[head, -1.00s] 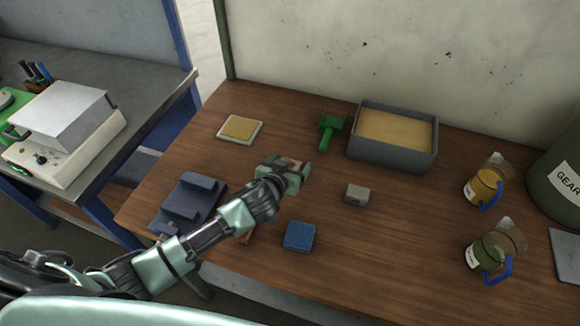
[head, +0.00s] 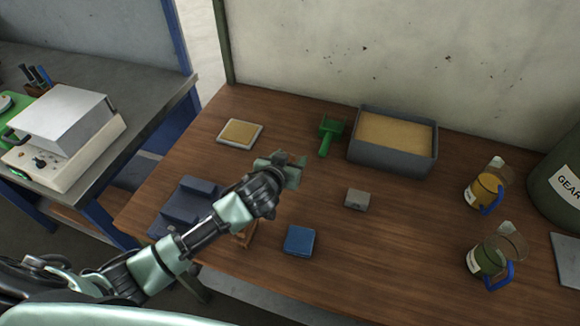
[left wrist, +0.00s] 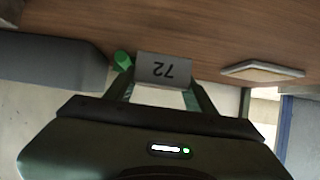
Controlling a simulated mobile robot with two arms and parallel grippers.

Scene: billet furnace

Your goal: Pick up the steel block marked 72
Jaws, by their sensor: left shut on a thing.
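My left gripper (head: 286,166) is above the wooden table, between the yellow pad and the grey bin. In the left wrist view the steel block marked 72 (left wrist: 162,69) sits between the two fingers (left wrist: 160,92), its grey marked face showing and the number upside down. The gripper is shut on this block. In the head view the held block is mostly hidden by the gripper. A second grey block (head: 357,199) lies on the table to the right of my gripper; its marking is too small to read. My right gripper is not in view.
A grey bin of tan grains (head: 393,158) and a green scoop (head: 330,134) are behind. A yellow pad on a pale tray (head: 240,132), dark stepped block (head: 188,204) and blue block (head: 299,239) lie around. Two jugs (head: 484,190) (head: 490,258) stand right.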

